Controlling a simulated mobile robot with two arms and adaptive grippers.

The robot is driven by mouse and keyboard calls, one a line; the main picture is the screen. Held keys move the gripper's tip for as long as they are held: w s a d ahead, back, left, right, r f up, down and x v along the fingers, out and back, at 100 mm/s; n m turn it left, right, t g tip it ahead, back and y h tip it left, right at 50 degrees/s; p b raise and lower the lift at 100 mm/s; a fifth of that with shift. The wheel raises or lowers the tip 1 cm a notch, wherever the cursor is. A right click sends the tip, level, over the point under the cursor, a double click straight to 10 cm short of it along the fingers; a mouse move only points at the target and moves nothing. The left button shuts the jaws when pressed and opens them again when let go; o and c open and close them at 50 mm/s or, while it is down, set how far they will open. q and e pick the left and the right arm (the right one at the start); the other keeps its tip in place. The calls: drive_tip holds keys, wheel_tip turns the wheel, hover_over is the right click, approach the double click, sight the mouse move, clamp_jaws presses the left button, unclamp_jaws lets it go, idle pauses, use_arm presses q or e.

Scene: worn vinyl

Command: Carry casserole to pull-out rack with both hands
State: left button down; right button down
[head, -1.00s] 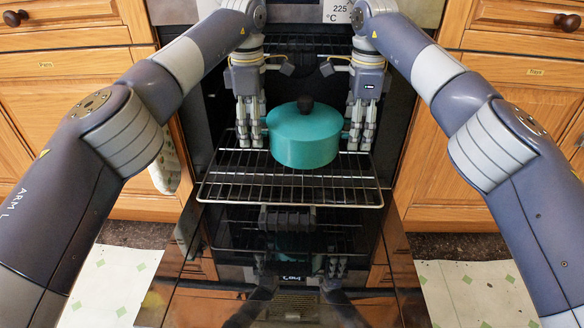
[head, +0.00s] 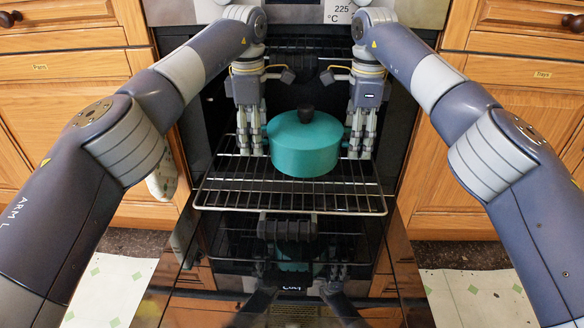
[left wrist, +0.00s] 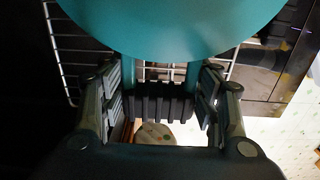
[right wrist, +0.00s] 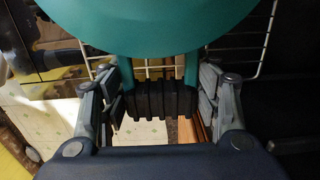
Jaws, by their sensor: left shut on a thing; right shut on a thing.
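The casserole (head: 303,152) is a round teal pot with a lid and a dark knob, upright over the back part of the pull-out rack (head: 335,197). Whether its base touches the wires cannot be told. My left gripper (head: 251,150) is shut on its left handle, and my right gripper (head: 358,152) on its right handle. The left wrist view shows a black ribbed handle grip (left wrist: 160,100) between the fingers, with the teal pot (left wrist: 170,25) beyond. The right wrist view shows the other black grip (right wrist: 163,100) held the same way.
The rack sticks out of the dark oven above its lowered glass door (head: 290,285), which mirrors rack and pot. Wooden cabinets (head: 75,110) flank the oven on both sides. A cloth (head: 162,180) hangs at the left. Bare rack wires show in front of the pot.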

use_arm(q)
drive_tip(key=shift+a+f, duration=0.1)
drive_tip(key=shift+f, duration=0.05)
use_arm(e)
drive_tip(key=shift+d+f, duration=0.1)
drive_tip(key=shift+f, duration=0.05)
